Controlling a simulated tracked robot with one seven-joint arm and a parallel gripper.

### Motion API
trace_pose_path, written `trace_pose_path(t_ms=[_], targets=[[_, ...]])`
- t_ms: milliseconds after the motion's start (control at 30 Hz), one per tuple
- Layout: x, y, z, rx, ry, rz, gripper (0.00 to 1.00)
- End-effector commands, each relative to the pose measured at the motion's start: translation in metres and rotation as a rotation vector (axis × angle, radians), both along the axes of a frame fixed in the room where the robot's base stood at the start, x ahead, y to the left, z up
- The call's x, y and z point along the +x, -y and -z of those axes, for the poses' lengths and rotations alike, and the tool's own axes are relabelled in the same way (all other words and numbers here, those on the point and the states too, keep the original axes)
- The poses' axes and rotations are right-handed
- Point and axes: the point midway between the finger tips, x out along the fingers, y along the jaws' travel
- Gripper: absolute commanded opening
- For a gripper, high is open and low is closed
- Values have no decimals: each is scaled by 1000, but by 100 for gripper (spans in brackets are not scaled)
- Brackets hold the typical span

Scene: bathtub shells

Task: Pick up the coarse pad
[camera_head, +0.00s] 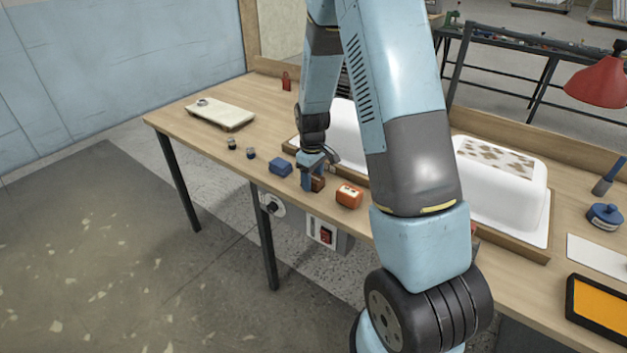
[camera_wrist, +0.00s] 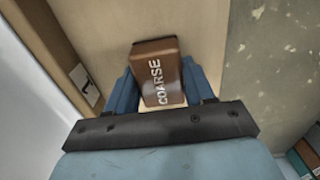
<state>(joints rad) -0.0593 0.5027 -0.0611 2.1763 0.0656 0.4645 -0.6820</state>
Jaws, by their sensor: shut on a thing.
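The coarse pad (camera_wrist: 157,75) is a brown block with the white word COARSE on its top, seen in the wrist view. My gripper (camera_wrist: 155,85) has one blue finger on each side of the pad and is shut on it. In the head view the pad (camera_head: 318,184) is a small brown shape at my gripper (camera_head: 311,180), near the front edge of the bench. I cannot tell whether the pad touches the bench top.
A blue block (camera_head: 280,168) lies left of my gripper and an orange block (camera_head: 349,196) lies right of it. White tub shells (camera_head: 505,200) stand in wooden trays behind. A pale board (camera_head: 220,115) lies far left. The bench's front edge is close.

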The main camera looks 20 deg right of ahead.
Motion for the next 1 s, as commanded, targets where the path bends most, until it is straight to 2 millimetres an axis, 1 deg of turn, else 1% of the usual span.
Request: trace_pose_path(t_ms=[167, 267, 300, 667, 800, 1000], targets=[[1, 0, -14, 0, 4, -1, 23], [1, 0, -30, 1, 4, 0, 23], [-3, 1, -36, 0, 4, 0, 23], [-51, 9, -93, 0, 4, 1, 23], [-80, 13, -104, 0, 2, 1, 23], [-112, 19, -118, 0, 2, 1, 23]])
